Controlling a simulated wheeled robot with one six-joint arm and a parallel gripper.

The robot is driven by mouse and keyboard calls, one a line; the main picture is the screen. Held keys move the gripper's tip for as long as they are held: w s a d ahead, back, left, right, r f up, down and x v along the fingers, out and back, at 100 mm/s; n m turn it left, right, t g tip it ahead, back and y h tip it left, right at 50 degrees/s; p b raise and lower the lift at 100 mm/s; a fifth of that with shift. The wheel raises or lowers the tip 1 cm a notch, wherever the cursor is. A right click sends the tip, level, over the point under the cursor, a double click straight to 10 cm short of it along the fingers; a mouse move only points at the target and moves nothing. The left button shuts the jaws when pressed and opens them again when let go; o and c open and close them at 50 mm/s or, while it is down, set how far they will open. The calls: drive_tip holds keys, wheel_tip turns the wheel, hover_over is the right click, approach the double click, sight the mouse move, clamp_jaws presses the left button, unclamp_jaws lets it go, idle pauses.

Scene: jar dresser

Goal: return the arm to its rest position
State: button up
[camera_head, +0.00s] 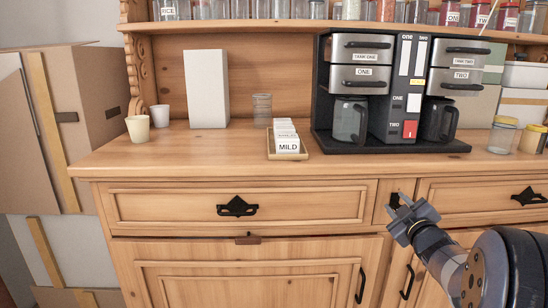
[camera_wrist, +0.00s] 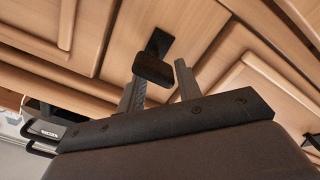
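My gripper (camera_head: 398,204) is at the lower right in the head view, in front of the dresser (camera_head: 200,235). It is close to the narrow panel between the two drawers. Its two fingers are spread apart, with nothing visibly clamped between them. The wrist view shows the gripper (camera_wrist: 160,90) tilted against the wooden front. A black fitting (camera_wrist: 154,68) on the wood shows just beyond and between the fingertips. I cannot tell whether the fingers touch it.
The left drawer (camera_head: 150,205) has a black pull. Black door handles (camera_head: 407,282) stand out below my gripper. On the dresser top are a coffee machine (camera_head: 405,85), a tray labelled MILD (camera_head: 288,147), a white box (camera_head: 206,88), cups (camera_head: 138,128) and jars (camera_head: 502,134).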

drive_tip(key=m+p, duration=0.3)
drive_tip(key=r+m+p, duration=0.1)
drive_tip(key=p, duration=0.1)
drive_tip(key=shift+d+m, duration=0.35)
drive_tip(key=shift+m, duration=0.05)
drive_tip(key=m+p, duration=0.4)
drive_tip(key=p, duration=0.1)
drive_tip(key=shift+d+f, duration=0.1)
drive_tip(key=shift+d, duration=0.2)
drive_tip(key=shift+s+f, duration=0.15)
drive_tip(key=shift+s, duration=0.55)
